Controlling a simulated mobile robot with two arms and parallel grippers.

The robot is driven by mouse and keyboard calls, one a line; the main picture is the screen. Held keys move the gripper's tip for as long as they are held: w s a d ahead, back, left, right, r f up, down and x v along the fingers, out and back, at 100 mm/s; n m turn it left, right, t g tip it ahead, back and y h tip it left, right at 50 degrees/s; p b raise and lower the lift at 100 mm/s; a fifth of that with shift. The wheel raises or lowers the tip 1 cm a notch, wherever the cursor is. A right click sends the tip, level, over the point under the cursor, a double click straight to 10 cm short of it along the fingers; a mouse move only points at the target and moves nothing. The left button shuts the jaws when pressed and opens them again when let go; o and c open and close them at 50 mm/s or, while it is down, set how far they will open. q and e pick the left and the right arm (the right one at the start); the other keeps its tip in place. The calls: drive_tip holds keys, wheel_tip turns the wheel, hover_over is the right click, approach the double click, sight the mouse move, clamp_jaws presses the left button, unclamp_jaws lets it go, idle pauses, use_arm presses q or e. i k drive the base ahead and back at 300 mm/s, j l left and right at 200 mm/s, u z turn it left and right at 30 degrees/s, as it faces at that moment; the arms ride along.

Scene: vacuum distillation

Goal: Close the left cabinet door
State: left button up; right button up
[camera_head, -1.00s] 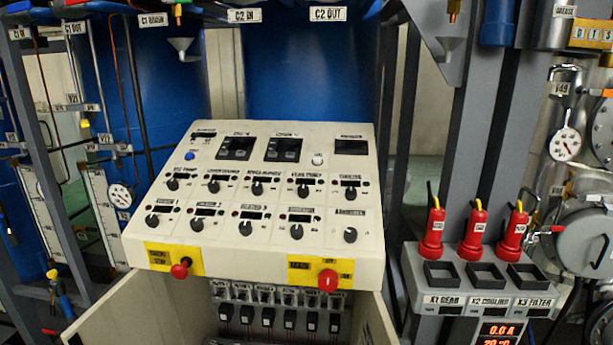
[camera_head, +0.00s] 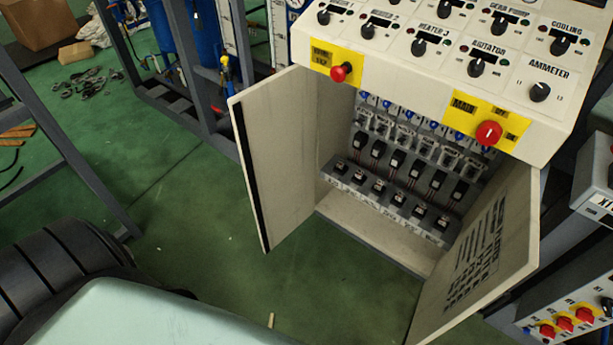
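The left cabinet door (camera_head: 283,165) stands wide open, swung outward from the left side of the control cabinet. It is a beige panel with a black strip along its free edge. The right cabinet door (camera_head: 480,262) is also open and carries printed text on its inner face. Between the doors, the cabinet interior (camera_head: 400,165) shows rows of breakers and switches. Neither of my grippers is in view.
The control panel (camera_head: 450,50) with knobs and two red buttons overhangs the cabinet. Green floor (camera_head: 190,215) lies clear in front of and left of the left door. A grey metal frame (camera_head: 70,150) stands at the left. A box with red knobs (camera_head: 565,322) is at the lower right.

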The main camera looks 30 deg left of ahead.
sight(274, 120)
drive_tip(key=j+z, duration=0.85)
drive_tip(key=j, duration=0.15)
